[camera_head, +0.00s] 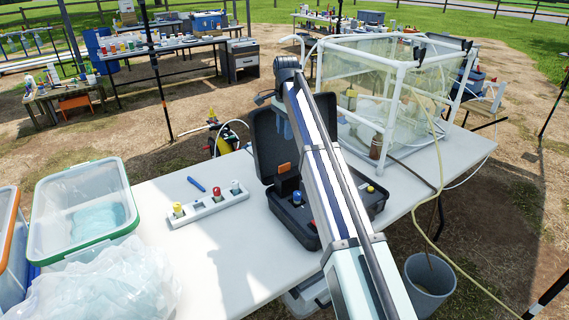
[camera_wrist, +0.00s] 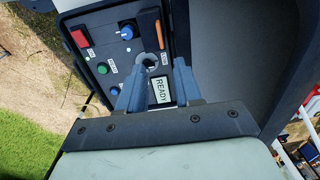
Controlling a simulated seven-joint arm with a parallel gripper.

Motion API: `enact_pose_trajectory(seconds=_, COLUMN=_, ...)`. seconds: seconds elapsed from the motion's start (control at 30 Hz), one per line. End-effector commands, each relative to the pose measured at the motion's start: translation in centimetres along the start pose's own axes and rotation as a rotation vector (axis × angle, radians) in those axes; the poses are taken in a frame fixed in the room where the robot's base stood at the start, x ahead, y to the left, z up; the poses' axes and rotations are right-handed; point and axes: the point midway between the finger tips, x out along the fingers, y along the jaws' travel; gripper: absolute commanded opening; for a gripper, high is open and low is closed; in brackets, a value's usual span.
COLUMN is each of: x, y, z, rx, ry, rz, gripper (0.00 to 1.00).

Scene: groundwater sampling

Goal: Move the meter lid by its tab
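The dark meter case (camera_head: 377,191) stands open on the white table, its big cover (camera_head: 262,140) raised at the back. Inside, an orange tab (camera_head: 284,168) stands upright; in the wrist view the meter lid (camera_wrist: 147,31) is a raised brownish flap with this orange tab (camera_wrist: 160,40) along its right edge. A round socket (camera_wrist: 148,65) lies just below it. My gripper (camera_wrist: 156,66) is open, its two blue-grey fingers apart over the panel near the socket and tab. I see nothing held between them. In the head view my arm hides the gripper and part of the case.
The panel carries a red button (camera_wrist: 79,38), blue knob (camera_wrist: 127,31) and READY display (camera_wrist: 161,91). A white rack (camera_head: 208,207) with capped vials and a blue pen (camera_head: 196,184) lie left of the case. A clear-walled frame (camera_head: 378,90) stands behind right. A lidless bin (camera_head: 84,212) is far left.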

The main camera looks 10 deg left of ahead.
Motion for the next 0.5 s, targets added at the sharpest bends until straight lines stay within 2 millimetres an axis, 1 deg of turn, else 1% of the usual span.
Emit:
enact_pose_trajectory(seconds=0.17, x=1.8, y=0.1, z=0.1, rx=0.000, ry=-0.001, rz=0.002, gripper=0.34)
enact_pose_trajectory(seconds=0.5, x=7.7, y=0.1, z=0.1, rx=-0.001, ry=0.000, rz=0.001, gripper=0.34)
